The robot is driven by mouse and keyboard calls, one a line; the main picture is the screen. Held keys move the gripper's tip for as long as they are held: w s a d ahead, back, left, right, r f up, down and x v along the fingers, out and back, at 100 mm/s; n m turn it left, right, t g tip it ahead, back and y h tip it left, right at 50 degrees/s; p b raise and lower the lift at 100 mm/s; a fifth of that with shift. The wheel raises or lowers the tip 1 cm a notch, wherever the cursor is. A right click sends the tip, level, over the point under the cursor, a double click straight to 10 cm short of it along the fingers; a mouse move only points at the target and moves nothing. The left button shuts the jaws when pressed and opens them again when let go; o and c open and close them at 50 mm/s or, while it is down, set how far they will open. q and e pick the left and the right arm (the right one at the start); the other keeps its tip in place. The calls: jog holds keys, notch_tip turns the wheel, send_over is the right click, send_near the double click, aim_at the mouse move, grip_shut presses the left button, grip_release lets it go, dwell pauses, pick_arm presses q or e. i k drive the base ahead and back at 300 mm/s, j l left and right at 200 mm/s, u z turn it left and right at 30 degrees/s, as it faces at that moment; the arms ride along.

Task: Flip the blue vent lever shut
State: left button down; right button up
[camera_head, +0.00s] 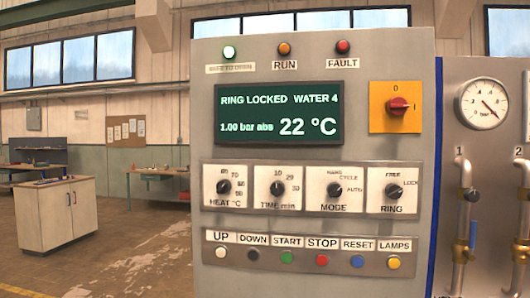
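At the right, a grey panel carries vertical pipes marked 1 and 2. A blue lever (473,235) stands upright along pipe 1 (462,215). At the picture's bottom edge a label starting with "VE" is cut off, so I cannot tell whether this blue lever is the vent lever or whether that one lies below the view. Neither of my grippers is in view.
A grey control cabinet (215,150) fills the middle. Its display (280,115) reads RING LOCKED, WATER 4, 1.00 bar abs, 22 °C.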

aim_at(473, 234)
jog(key=z, duration=0.5)
jog(key=j+z, duration=0.2)
jog(key=z, duration=0.25)
jog(key=i+j+z, duration=0.1)
jog(key=z, duration=0.4)
